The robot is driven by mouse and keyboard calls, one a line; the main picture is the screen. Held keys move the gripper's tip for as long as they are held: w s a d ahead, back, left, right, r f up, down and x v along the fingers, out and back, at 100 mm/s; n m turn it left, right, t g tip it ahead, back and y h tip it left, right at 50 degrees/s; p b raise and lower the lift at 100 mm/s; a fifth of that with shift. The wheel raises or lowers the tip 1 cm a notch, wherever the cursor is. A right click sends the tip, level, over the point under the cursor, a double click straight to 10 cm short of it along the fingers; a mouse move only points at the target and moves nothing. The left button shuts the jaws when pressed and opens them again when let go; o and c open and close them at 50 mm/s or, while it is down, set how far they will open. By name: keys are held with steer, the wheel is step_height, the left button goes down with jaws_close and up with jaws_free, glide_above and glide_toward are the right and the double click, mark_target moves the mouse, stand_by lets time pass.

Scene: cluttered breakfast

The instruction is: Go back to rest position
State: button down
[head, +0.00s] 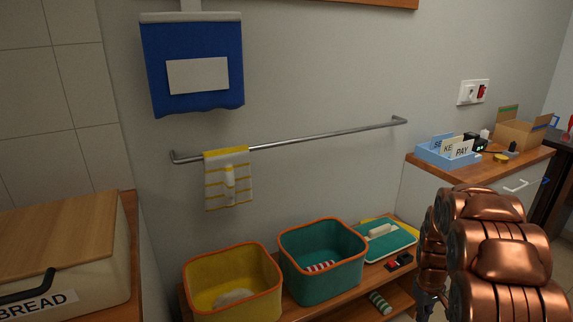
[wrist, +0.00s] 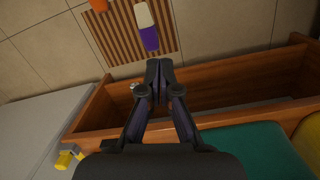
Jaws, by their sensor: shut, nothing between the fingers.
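My gripper (wrist: 160,72) shows in the wrist view with its two dark fingers together and nothing between the tips. Its tips point toward a wooden-edged shelf or drawer (wrist: 230,72) and the tiled floor beyond. In the head view my copper-coloured arm fills the lower right, in front of the wooden bench and the cabinet. The fingertips are not clear there.
A yellow bin (head: 232,270) and a teal bin (head: 340,240) stand on the low bench. A towel (head: 229,175) hangs on a wall rail. A bread box (head: 70,255) is at left. A purple-and-white object (wrist: 147,28) lies over a striped mat (wrist: 122,48).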

steer(key=s+a+r+m+p, duration=0.1)
steer(key=s+a+r+p, duration=0.25)
steer(key=r, duration=0.55)
steer(key=s+a+r+p, duration=0.3)
steer(key=s+a+r, duration=0.15)
steer(key=r, duration=0.35)
steer(key=s+a+r+m+p, duration=0.1)
steer(key=s+a+r+p, duration=0.25)
steer(key=r, duration=0.55)
steer(key=s+a+r+p, duration=0.4)
steer(key=s+r, duration=0.4)
steer(key=s, duration=0.3)
steer(key=s+a+r+p, duration=0.4)
steer(key=s+r+p, duration=0.2)
steer(key=s, duration=0.5)
step_height(320, 180, up, 3)
steer(key=shift+f+m+g+y+p, duration=0.2)
steer(key=shift+m+g+y+p, duration=0.1)
steer(key=shift+g+p, duration=0.1)
